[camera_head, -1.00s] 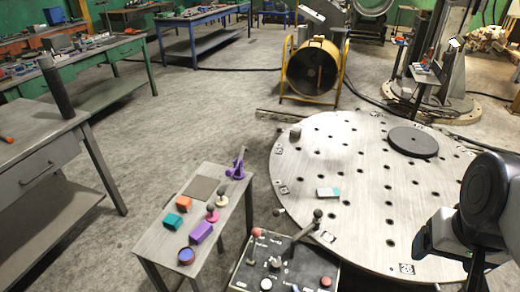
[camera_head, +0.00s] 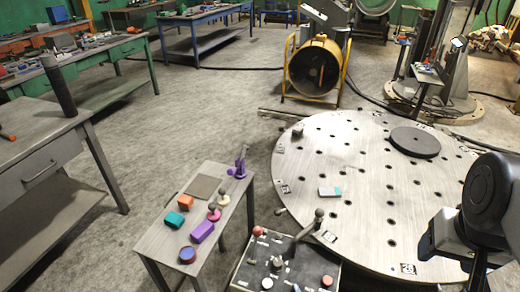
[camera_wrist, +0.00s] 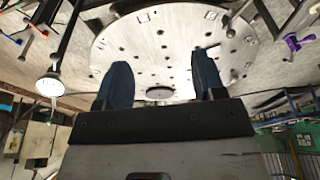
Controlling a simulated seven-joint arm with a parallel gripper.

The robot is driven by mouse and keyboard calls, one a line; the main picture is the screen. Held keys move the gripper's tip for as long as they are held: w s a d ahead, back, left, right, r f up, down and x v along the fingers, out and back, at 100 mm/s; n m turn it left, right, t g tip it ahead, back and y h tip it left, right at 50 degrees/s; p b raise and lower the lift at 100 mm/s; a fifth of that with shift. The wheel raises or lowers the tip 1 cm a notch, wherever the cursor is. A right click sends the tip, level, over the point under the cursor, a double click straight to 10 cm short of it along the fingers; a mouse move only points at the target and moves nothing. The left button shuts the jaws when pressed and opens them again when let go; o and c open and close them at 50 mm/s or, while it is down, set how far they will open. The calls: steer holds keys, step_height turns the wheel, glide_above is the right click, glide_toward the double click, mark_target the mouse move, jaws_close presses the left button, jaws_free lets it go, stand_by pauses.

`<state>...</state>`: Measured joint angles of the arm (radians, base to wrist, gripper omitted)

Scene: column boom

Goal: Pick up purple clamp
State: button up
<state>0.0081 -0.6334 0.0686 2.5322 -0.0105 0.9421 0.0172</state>
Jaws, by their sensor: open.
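The purple clamp (camera_head: 238,165) stands at the far end of the small grey table (camera_head: 160,240) in the head view, with its narrow part pointing up. In the wrist view a purple clamp-like shape (camera_wrist: 297,42) shows at the right edge, well to the side of the fingers. My gripper (camera_wrist: 160,80) is open and empty, with its two dark fingers apart in front of the round plate. In the head view my arm is at the right edge, over the round plate's near right side and far from the clamp; the fingertips are not clear there.
Beside the clamp are a flat grey-brown square (camera_head: 204,187), an orange block (camera_head: 186,202), a teal block (camera_head: 174,220), a purple block (camera_head: 202,231) and small knobbed pieces. A control box (camera_head: 285,268) and the large round plate (camera_head: 350,235) lie between table and arm.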

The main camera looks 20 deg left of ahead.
stand_by(0.3)
steer(key=w+a, duration=0.7)
steer(key=w, duration=0.5)
steer(key=w+a, duration=0.6)
steer(key=w, duration=0.7)
steer(key=t, duration=0.2)
glide_above(239, 160)
steer(key=s, duration=0.2)
steer(key=f, duration=2.6)
steer(key=shift+d, duration=0.2)
steer(key=shift+a+f, duration=0.2)
steer(key=shift+a, duration=0.05)
